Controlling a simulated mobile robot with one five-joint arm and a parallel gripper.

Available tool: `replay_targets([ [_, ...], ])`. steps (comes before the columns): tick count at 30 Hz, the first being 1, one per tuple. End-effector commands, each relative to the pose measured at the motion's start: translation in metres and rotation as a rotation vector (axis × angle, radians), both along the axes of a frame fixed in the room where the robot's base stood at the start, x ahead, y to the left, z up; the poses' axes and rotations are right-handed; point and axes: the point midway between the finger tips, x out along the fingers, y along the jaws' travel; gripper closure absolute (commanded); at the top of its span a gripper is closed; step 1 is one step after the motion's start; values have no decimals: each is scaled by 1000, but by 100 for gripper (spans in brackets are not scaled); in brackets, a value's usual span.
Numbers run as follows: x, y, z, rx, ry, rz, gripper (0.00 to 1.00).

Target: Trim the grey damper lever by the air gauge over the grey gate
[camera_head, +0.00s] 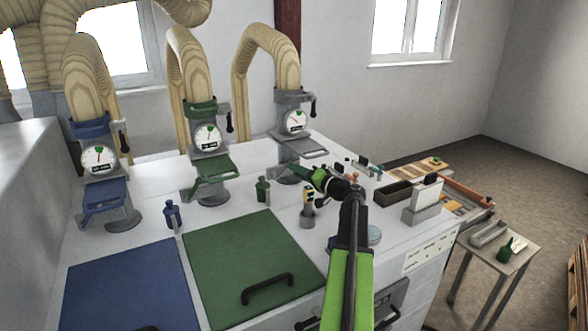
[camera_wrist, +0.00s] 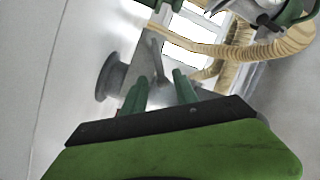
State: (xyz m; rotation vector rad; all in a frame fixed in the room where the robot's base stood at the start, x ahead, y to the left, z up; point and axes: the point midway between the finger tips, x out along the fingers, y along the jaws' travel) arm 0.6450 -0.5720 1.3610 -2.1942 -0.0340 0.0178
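The grey damper lever (camera_head: 313,107) is a small dark-handled lever at the right of the grey duct collar. The air gauge (camera_head: 294,121) is a round white dial with a green mark, left of and below the lever; its needle is too small to read surely. The grey gate (camera_head: 302,147) is a flat plate below the gauge. My gripper (camera_head: 303,173) is in front of and below the gate, apart from the lever. In the wrist view, its green fingers (camera_wrist: 158,78) are spread with nothing clearly held. A grey round base (camera_wrist: 110,78) shows beyond them.
A green gate (camera_head: 210,172) and a blue gate (camera_head: 103,196) with their own gauges stand to the left. Small bottles, a dark tray (camera_head: 393,193) and a card stand (camera_head: 424,200) are on the bench. A side table (camera_head: 498,242) stands right.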

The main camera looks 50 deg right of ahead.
Motion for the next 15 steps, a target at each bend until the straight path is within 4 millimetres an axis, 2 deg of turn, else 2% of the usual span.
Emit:
replay_targets([
  [3, 20, 0, 0, 0, 0, 2, 65],
  [6, 28, 1, 0, 0, 0, 1, 65],
  [15, 30, 2, 0, 0, 0, 1, 65],
])
